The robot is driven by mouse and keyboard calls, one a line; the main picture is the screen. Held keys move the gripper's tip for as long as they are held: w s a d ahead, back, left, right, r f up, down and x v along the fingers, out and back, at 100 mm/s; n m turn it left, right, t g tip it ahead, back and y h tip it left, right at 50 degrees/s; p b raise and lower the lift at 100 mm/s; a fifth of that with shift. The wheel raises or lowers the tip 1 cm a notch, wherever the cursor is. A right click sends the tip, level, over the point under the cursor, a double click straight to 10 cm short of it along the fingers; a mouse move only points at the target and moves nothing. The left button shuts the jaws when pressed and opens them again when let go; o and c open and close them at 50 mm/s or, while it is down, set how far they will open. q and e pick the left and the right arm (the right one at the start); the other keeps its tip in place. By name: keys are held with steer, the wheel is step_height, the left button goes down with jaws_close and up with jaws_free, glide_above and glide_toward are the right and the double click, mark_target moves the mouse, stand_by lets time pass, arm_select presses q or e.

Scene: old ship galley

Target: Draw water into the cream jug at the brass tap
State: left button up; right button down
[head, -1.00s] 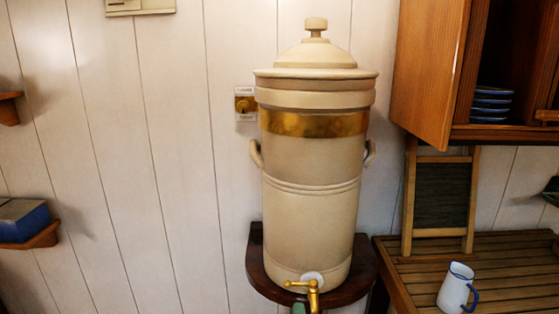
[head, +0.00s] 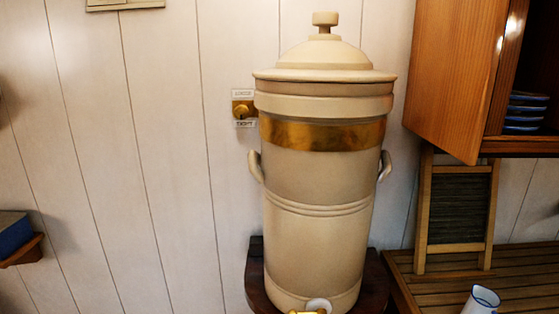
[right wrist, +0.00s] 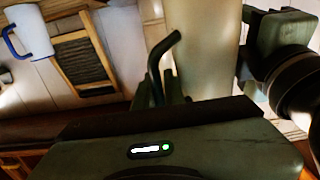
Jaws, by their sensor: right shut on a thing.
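The brass tap (head: 308,311) shows only its top at the lower edge of the head view, at the foot of the stoneware water urn (head: 318,230). In the right wrist view a cream body (right wrist: 192,60), which looks like the cream jug, stands by a dark curved handle (right wrist: 156,75). My right gripper (right wrist: 170,97) is shut on that handle. A green-grey block with a black round joint, probably my left gripper (right wrist: 262,62), is at the upper right of that view; its jaws cannot be made out. The jug's mouth and the tap's spout are hidden.
A white jug with a blue handle (head: 481,300) stands on the slatted counter (head: 452,270) at right, before a washboard (head: 457,205). An open cupboard door (head: 445,75) hangs above. The urn stands on a dark wall shelf (head: 257,282). A blue box (head: 13,236) sits at left.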

steer(key=shift+r, duration=0.1)
stand_by(0.3)
steer(key=w+a+f+n+y, duration=0.1)
steer(key=a+f+y, duration=0.1)
steer(key=f, duration=0.9)
steer(key=w+a+f+n+y, duration=0.1)
steer(key=f+n+y, duration=0.15)
steer(key=f, duration=0.75)
steer(key=w, duration=1.5)
steer(key=shift+m, duration=0.35)
steer(key=shift+f, duration=0.1)
